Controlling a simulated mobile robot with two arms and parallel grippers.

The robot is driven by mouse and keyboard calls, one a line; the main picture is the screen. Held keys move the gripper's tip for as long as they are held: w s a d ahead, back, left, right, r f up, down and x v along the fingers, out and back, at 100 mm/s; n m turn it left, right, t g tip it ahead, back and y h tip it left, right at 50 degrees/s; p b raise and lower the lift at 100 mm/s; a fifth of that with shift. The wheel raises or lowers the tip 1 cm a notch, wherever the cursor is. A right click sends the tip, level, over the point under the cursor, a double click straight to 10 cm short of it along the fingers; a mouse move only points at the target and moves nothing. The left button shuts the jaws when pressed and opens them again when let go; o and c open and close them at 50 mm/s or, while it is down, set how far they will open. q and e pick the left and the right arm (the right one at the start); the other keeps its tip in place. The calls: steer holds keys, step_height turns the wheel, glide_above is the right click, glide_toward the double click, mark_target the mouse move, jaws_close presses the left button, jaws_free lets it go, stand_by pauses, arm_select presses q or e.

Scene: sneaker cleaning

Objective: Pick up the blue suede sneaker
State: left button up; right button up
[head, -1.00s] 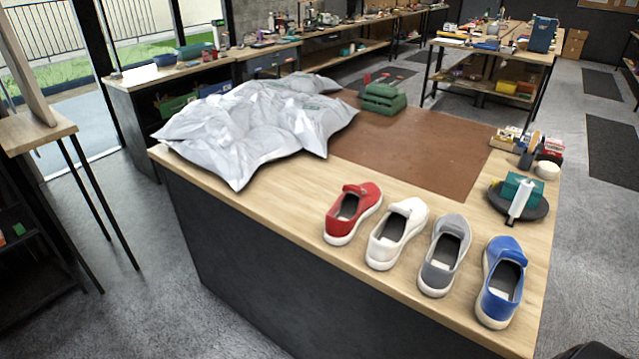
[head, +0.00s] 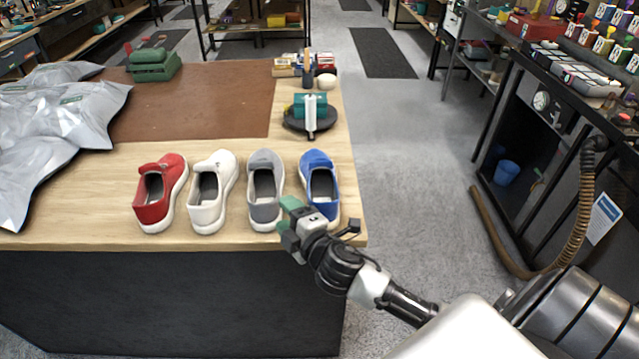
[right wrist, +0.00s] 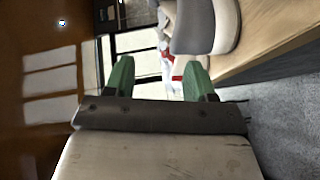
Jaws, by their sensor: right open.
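The blue suede sneaker (head: 320,180) stands on the tabletop, rightmost in the row of shoes, its opening upward. In the head view my right gripper (head: 286,216) overlaps the sneaker's lower left part and the front of the grey sneaker (head: 266,190). The gripper is open, with green fingertips pointing left. In the right wrist view the jaws (right wrist: 160,78) are apart with nothing held between them. The grey sneaker shows above them there (right wrist: 205,28). I cannot make out the blue sneaker in that view. My left gripper is not in view.
The white sneaker (head: 212,192) and red sneaker (head: 160,193) stand left of the grey one. A dark round stand (head: 310,122) with a white tube is behind the blue sneaker. The wooden table (head: 100,205) ends just right of it; open floor lies beyond.

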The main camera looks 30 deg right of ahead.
steer(key=w+a+r+n+y, duration=0.35)
steer(key=r+n+y, duration=0.6)
steer(key=n, duration=0.55)
steer(key=n+g+h, duration=0.9)
steer(key=n+g, duration=0.2)
steer(key=n, duration=0.7)
glide_toward(322, 162)
steer(key=p+x, duration=0.1)
steer(key=x, duration=0.2)
steer(key=shift+w+f, duration=0.45)
steer(key=shift+f, duration=0.1)
steer(key=p+x, duration=0.2)
steer(key=x, duration=0.2)
steer(key=shift+w+a+f+p, duration=0.15)
steer(key=shift+w+f+p, duration=0.05)
steer(key=shift+f+p, duration=0.15)
steer(key=shift+w+f, duration=0.15)
steer(key=shift+f, duration=0.15)
